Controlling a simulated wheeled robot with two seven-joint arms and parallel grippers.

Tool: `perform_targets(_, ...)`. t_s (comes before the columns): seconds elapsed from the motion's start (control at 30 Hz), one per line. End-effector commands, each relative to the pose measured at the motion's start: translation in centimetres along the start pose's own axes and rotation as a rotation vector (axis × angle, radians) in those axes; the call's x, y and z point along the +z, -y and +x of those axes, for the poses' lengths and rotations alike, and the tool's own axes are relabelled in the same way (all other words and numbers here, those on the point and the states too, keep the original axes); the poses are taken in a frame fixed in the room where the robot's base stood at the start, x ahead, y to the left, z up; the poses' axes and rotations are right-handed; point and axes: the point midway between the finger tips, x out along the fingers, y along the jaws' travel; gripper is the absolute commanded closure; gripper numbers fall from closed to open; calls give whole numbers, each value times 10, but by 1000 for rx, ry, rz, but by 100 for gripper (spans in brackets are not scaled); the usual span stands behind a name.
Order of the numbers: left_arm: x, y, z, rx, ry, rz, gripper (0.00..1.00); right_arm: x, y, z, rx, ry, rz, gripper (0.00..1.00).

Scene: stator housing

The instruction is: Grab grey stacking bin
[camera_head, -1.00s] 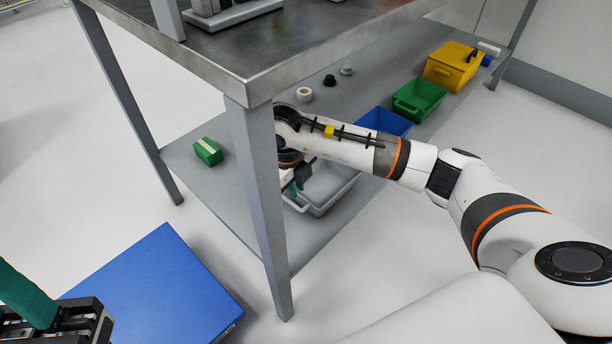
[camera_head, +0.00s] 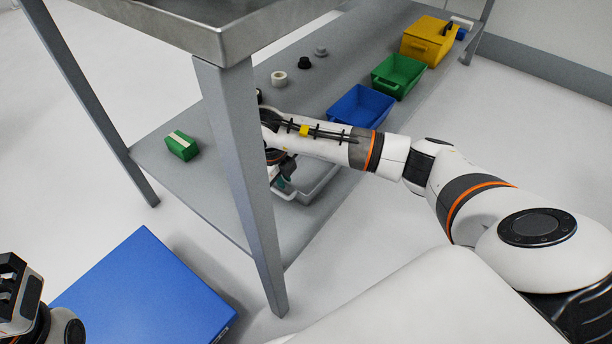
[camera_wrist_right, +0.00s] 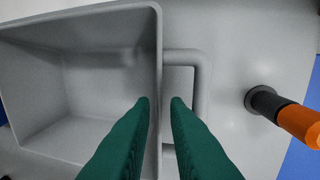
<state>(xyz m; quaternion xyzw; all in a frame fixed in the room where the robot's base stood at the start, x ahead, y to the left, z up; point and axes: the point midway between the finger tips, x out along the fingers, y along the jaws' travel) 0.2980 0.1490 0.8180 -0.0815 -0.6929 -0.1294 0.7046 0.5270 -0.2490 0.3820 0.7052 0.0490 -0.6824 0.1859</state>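The grey stacking bin (camera_head: 322,184) sits on the lower shelf, partly hidden by my right arm and a table leg in the head view. In the right wrist view the bin (camera_wrist_right: 60,95) fills the left side, with a loop handle (camera_wrist_right: 203,90) on its near wall. My right gripper (camera_wrist_right: 161,100) has its green fingers on either side of that wall's rim, one over the inside and one over the handle opening. Slim gaps show beside the rim, so the fingers look open. My left gripper (camera_head: 14,285) is at the left edge, its fingertips not clear.
Blue (camera_head: 360,107), green (camera_head: 398,75) and yellow (camera_head: 428,42) bins stand along the shelf. A green box (camera_head: 182,145) and small round parts lie there too. A table leg (camera_head: 243,170) stands close to my right arm. An orange-and-black rod (camera_wrist_right: 285,112) lies right of the handle.

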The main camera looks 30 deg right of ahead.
Motion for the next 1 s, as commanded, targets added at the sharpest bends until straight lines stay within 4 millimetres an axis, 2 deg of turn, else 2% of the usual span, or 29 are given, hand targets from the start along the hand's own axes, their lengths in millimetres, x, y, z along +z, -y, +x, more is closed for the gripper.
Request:
perform_targets(0.03,1,1,-2,-6,19,2,64,1,0,13,0,1,1,85)
perform_targets(0.2,2,1,5,-16,42,6,64,0,0,25,1,0,0,85)
perform_targets(0.43,2,1,7,-17,43,6,64,0,-1,24,1,-1,0,85)
perform_targets(0.53,2,1,7,-17,43,6,64,0,-1,24,1,-1,0,100)
perform_targets(1.0,2,1,10,-17,45,5,64,0,-2,19,2,-2,0,100)
